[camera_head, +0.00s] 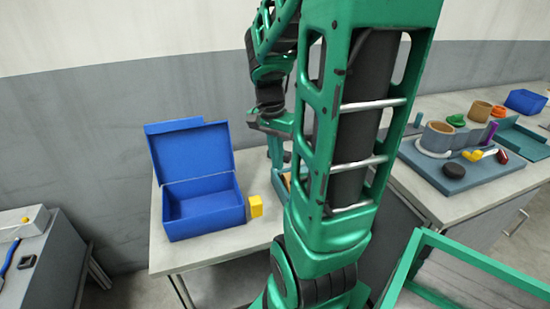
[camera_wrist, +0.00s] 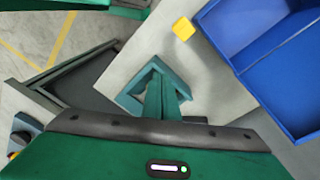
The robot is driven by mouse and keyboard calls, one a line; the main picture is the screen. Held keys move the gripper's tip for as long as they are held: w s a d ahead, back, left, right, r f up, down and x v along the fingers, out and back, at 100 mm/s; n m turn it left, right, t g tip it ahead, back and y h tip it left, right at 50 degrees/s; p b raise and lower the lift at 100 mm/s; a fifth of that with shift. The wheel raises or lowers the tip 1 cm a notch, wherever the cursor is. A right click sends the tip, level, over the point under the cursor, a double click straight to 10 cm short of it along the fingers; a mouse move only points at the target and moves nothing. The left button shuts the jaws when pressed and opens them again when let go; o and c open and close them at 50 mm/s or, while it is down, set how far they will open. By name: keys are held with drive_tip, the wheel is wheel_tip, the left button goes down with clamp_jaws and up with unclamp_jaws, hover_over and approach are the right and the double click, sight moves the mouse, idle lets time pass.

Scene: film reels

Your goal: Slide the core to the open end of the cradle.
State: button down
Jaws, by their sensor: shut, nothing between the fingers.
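My gripper (camera_head: 277,163) is shut and empty, with its teal fingers pointing down over the left worktop in the head view. In the wrist view the closed teal fingers (camera_wrist: 160,85) show in front of the dark palm bar. Just beyond them in the head view, a sliver of a teal-blue piece (camera_head: 281,196), which may be the cradle, shows beside my arm. A small tan patch (camera_head: 287,180) at it may be the core. My arm hides most of both. I cannot tell the core's position along the cradle, or whether the fingers touch it.
A blue box (camera_head: 205,205) with its lid raised stands on the left worktop (camera_head: 225,248). A yellow block (camera_head: 255,206) sits beside it. The right worktop holds a grey fixture (camera_head: 465,178), a black disc (camera_head: 454,170) and several small parts. A green frame (camera_head: 470,250) stands in front.

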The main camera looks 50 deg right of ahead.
sight(279, 181)
drive_tip(key=w+d+f+m, duration=0.1)
drive_tip(key=d+f+m, duration=0.1)
drive_tip(key=w+d+f+m, duration=0.2)
drive_tip(key=d, duration=0.1)
drive_tip(key=w+d+f+m, duration=0.1)
drive_tip(key=d+f+m, duration=0.1)
drive_tip(key=m, duration=0.1)
drive_tip(key=shift+w+d, duration=0.2)
drive_tip(key=shift+w, duration=0.1)
drive_tip(key=shift+f, duration=3.15)
drive_tip(key=shift+s+d, duration=0.6)
drive_tip(key=shift+d, duration=0.35)
drive_tip(key=shift+s+d, duration=0.55)
drive_tip(key=shift+d, duration=0.4)
drive_tip(key=shift+s+d, duration=0.6)
drive_tip(key=shift+d, duration=0.35)
drive_tip(key=shift+w+a, duration=0.1)
drive_tip(key=shift+w+a, duration=0.55)
drive_tip(key=shift+a, duration=0.35)
drive_tip(key=shift+r, duration=0.1)
